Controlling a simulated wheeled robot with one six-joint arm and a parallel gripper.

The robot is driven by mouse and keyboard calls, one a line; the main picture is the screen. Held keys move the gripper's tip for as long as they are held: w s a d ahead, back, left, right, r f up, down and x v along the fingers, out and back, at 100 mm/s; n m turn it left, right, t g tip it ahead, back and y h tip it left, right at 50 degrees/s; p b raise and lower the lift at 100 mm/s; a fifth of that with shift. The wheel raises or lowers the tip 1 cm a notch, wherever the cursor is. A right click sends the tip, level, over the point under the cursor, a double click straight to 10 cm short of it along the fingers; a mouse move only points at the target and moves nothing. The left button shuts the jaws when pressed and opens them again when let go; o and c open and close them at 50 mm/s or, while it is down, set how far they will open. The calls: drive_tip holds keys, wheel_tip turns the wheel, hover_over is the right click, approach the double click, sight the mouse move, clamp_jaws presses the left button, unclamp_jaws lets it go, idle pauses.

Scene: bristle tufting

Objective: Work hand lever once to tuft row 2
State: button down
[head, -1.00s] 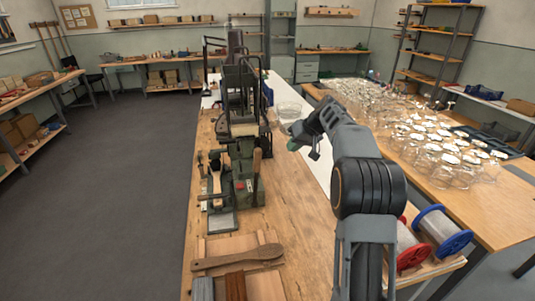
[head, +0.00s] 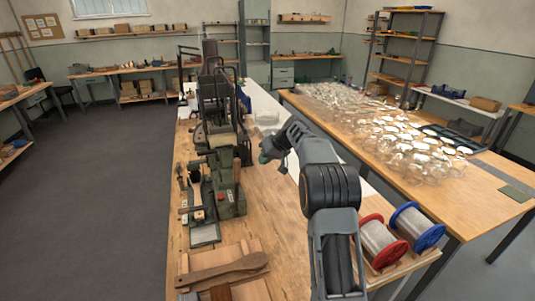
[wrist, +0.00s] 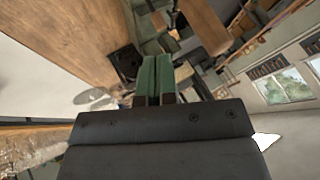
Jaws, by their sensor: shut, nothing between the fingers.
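The tufting machine (head: 228,195) stands on the wooden bench, with a green body and a tall black frame behind it. In the wrist view, my green fingers (wrist: 155,78) are together and hold nothing. Part of the machine seems to show beyond them, but I cannot pick out the lever there. The tufted row is too small to tell.
A wooden brush blank (head: 222,271) lies at the bench's near end. A red spool (head: 384,242) and a blue spool (head: 418,228) stand at right. Clear glassware (head: 400,145) covers the right table. The bench (head: 270,220) right of the machine is clear.

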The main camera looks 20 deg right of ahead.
drive_tip(key=w+a+f+p, duration=0.1)
drive_tip(key=a+f+p, duration=0.1)
drive_tip(key=a, duration=0.4)
drive_tip(key=shift+w+a+f, duration=0.15)
drive_tip(key=shift+w+f, duration=0.25)
drive_tip(key=shift+f, duration=0.3)
drive_tip(key=shift+a, duration=0.1)
